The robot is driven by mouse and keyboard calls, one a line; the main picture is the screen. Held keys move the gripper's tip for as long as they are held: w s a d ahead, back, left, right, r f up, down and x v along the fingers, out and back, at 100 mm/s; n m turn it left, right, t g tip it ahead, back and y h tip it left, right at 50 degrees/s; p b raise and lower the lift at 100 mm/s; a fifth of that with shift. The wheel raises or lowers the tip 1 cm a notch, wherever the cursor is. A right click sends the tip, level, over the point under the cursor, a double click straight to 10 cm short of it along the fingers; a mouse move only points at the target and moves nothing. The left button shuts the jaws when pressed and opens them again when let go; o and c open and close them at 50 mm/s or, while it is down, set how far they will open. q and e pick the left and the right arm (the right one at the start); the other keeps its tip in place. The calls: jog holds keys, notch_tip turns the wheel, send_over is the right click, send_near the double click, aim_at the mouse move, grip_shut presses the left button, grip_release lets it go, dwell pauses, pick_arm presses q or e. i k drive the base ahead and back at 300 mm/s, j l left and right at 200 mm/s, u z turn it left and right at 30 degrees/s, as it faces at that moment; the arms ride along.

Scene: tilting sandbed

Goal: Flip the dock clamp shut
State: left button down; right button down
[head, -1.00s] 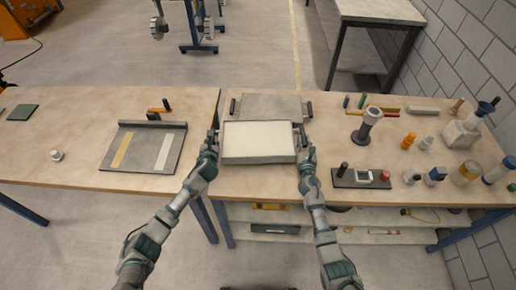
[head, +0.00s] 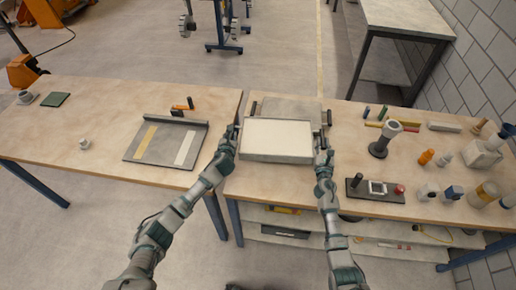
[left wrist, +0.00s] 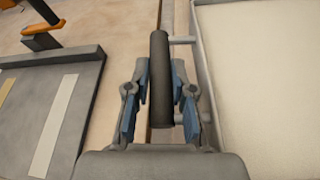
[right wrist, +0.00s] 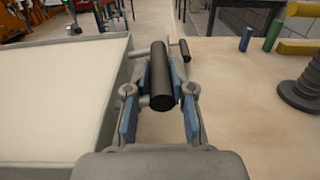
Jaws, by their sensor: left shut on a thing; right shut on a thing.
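A white-filled tray (head: 278,138) is held at the front left of the right table, level as far as I can see. My left gripper (head: 231,135) is shut on its left black handle (left wrist: 159,90). My right gripper (head: 322,145) is shut on its right black handle (right wrist: 161,80). A flat grey dock plate (head: 165,147) with a yellow and a white strip lies on the left table. An orange and black part (head: 181,107), which looks like the clamp, stands at its back edge, apart from both grippers. Its position, open or shut, is too small to tell.
A grey plate (head: 290,108) with dark handles lies behind the tray. A round-based stand (head: 382,145) and a dark board (head: 360,193) with a red knob stand to the right. Bottles crowd the far right. The left table (head: 75,115) is mostly clear.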

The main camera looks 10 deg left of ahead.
aim_at(166, 143)
jog(key=j, duration=0.95)
jog(key=j+z, duration=0.1)
jog(key=j, duration=0.85)
jog(key=k+j, duration=0.1)
jog(key=j, duration=0.8)
jog(key=j+z, duration=0.05)
